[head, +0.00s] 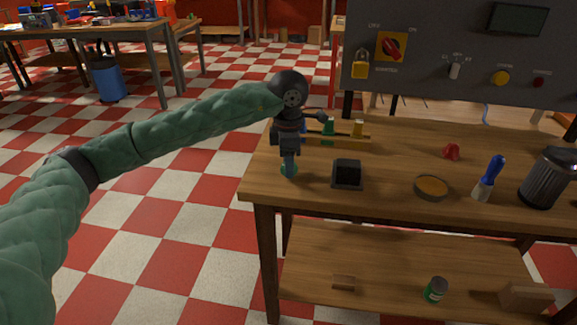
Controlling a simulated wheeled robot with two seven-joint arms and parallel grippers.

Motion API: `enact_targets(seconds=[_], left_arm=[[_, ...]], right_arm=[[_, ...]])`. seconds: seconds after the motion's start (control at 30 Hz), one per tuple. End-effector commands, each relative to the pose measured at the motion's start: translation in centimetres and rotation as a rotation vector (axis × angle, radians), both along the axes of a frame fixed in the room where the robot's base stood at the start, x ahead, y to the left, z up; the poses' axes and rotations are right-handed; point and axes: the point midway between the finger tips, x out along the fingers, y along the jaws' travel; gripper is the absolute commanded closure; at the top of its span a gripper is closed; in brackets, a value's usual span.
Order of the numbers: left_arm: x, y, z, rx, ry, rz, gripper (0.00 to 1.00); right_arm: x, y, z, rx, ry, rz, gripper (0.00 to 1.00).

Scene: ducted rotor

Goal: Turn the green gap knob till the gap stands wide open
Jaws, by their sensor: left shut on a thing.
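My left gripper (289,157) points straight down near the left front corner of the wooden workbench. It is shut on a small green round piece (289,171), which looks like the green gap knob. The jaws hide the knob's upper part, and its marks and turn angle are too small to read. I cannot make out the gap itself. My right gripper is not in view.
Right of the gripper stands a dark block (347,173). Further right are a round tin (431,188), a blue-handled brush (490,178), a red piece (451,151) and a dark canister (548,180). A grey control panel (430,75) rises behind.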

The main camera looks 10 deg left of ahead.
Motion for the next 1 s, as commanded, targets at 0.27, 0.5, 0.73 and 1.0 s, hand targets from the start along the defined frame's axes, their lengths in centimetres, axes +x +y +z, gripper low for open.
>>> enact_targets(seconds=[0.27, 0.5, 0.73, 1.0], left_arm=[[0.11, 0.08, 0.18, 0.001, -0.003, -0.016, 0.84], [0.11, 0.08, 0.19, 0.001, -0.003, -0.015, 0.84], [0.07, 0.05, 0.13, 0.000, -0.002, -0.016, 0.39], [0.06, 0.01, 0.38, 0.000, -0.002, -0.016, 0.39]], right_arm=[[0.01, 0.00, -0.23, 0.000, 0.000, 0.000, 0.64], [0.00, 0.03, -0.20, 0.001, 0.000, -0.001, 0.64], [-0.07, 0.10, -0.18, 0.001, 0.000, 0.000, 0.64], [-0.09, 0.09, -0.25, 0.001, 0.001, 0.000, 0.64]])
